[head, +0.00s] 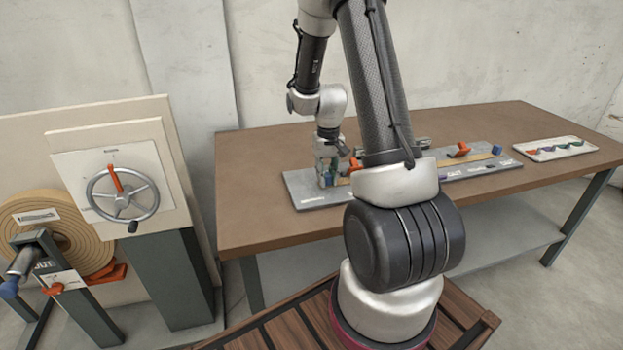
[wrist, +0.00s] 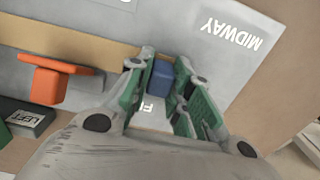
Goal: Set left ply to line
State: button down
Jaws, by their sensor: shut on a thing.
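My gripper (head: 328,183) is low over the left end of a grey plate (head: 305,196) on the brown table. In the wrist view its green-padded fingers (wrist: 165,90) stand on either side of a blue block (wrist: 162,76) and are shut on it. A tan strip (wrist: 75,42), which looks like the left ply, runs along the plate towards the block; its join to the block is hidden. An orange handle (wrist: 50,78) stands beside the strip, with a dark block marked LEFT (wrist: 30,117) near it. The plate is marked MIDWAY (wrist: 231,33). I cannot make out the line.
On the plate's right part are another orange handle (head: 459,149) and a blue block (head: 497,150). A white tray (head: 548,149) with coloured pieces lies at the table's right. A handwheel (head: 122,194) and a tan roll (head: 72,235) stand left of the table.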

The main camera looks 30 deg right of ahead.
jog(key=shift+s+d, duration=0.25)
jog(key=shift+d, duration=0.75)
jog(key=c, duration=1.3)
grip_release()
jog(key=shift+d, duration=0.15)
jog(key=shift+r, duration=0.15)
notch_tip(320, 180, up, 12)
jog(key=shift+s+f, duration=0.1)
